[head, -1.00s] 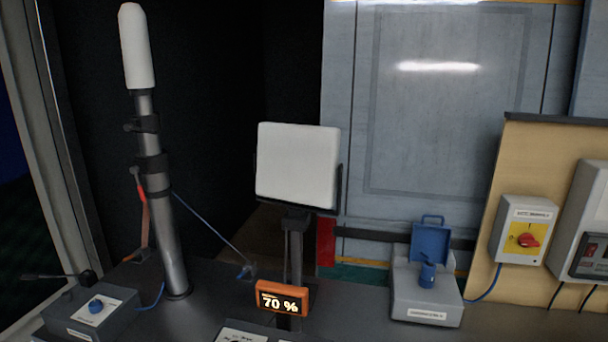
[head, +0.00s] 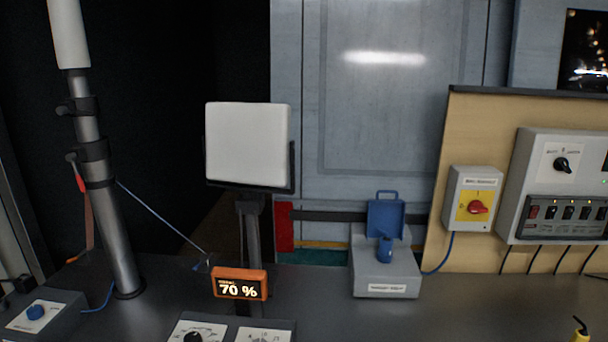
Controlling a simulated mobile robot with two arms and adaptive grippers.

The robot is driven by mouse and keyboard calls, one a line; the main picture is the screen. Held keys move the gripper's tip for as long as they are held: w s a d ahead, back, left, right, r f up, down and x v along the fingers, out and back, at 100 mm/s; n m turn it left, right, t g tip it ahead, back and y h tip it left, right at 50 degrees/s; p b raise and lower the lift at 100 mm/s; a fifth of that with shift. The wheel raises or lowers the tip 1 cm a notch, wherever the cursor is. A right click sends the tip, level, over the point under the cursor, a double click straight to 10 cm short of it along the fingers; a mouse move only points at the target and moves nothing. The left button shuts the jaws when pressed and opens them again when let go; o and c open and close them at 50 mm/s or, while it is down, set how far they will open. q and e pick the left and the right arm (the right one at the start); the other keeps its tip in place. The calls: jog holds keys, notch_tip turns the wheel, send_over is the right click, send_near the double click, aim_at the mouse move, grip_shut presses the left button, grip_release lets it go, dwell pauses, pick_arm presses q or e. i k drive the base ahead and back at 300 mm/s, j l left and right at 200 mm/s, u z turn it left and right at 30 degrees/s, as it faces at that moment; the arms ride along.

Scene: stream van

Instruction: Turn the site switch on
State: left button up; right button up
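A grey switch box with a yellow plate and a red rotary knob (head: 477,207) is on the wooden board at the right. Its knob looks turned to about horizontal. A larger grey panel (head: 520,165) beside it carries a black rotary knob (head: 562,164) and a row of rocker switches (head: 570,213), the leftmost red. The labels are too blurred to read, so I cannot tell which one is the site switch. Neither of my grippers is in view.
A grey box with an open blue-lidded socket (head: 385,250) stands on the dark counter (head: 320,300). An orange display (head: 239,284) reads 70 %. A white flat panel (head: 248,143) and a mast (head: 110,215) stand left.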

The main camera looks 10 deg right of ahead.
aim_at(476, 206)
jog(key=z, duration=1.25)
